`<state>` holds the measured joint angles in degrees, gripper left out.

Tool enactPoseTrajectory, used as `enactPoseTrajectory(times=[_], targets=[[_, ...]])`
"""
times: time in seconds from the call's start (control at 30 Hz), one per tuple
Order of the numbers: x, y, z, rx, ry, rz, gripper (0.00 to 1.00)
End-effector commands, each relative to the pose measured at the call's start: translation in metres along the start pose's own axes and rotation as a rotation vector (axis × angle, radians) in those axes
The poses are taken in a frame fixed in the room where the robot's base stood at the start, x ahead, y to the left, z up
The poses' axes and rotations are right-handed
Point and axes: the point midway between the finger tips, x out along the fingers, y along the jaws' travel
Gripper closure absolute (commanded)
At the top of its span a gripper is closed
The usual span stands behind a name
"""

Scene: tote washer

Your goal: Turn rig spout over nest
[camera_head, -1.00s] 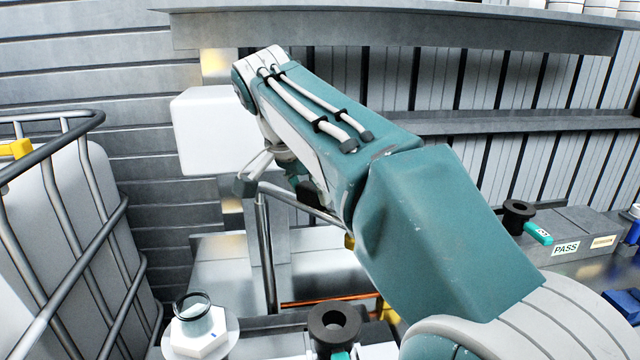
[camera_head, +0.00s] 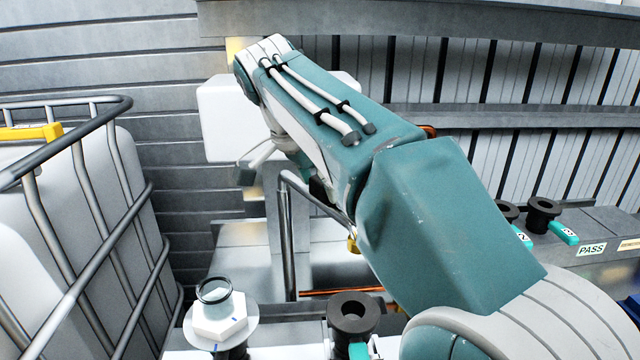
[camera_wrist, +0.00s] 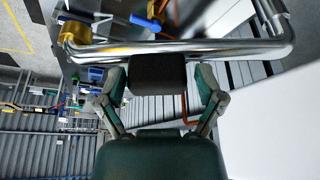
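The spout is a bent shiny metal tube (camera_head: 287,235) that rises behind the bench, bends at the top and runs right to a brass tip (camera_head: 353,244). In the wrist view the tube (camera_wrist: 190,49) crosses just beyond my fingers, with brass at its left end. My gripper (camera_wrist: 158,78) has its fingers spread on either side of a dark block (camera_wrist: 157,72) by the tube; firm contact is not clear. In the head view my arm hides most of the gripper. A white hexagonal holder (camera_head: 220,323) with a clear, dark-rimmed cup stands front left; I cannot tell whether it is the nest.
A black ring-shaped fitting (camera_head: 353,315) stands right of the holder. A caged white tank (camera_head: 75,230) fills the left. A white box (camera_head: 228,118) is behind my arm. A bench with a PASS label (camera_head: 591,250) and black fittings is at right.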

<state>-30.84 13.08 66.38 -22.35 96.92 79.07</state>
Motion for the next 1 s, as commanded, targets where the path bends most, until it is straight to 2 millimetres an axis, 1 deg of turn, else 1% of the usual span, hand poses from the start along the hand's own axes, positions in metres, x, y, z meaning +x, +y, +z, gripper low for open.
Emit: enactPoseTrajectory(times=[0.37, 0.47, 0.57, 0.83, 1.0], targets=[[-0.001, 0.002, -0.002, 0.002, 0.001, 0.0, 0.0], [-0.004, 0.001, -0.002, 0.002, 0.001, 0.0, 0.0], [-0.014, 0.0, -0.001, 0.001, 0.002, -0.003, 0.0], [-0.053, -0.002, 0.001, 0.001, 0.003, -0.002, 0.0], [-0.068, -0.002, 0.0, 0.0, 0.002, 0.0, 0.0]])
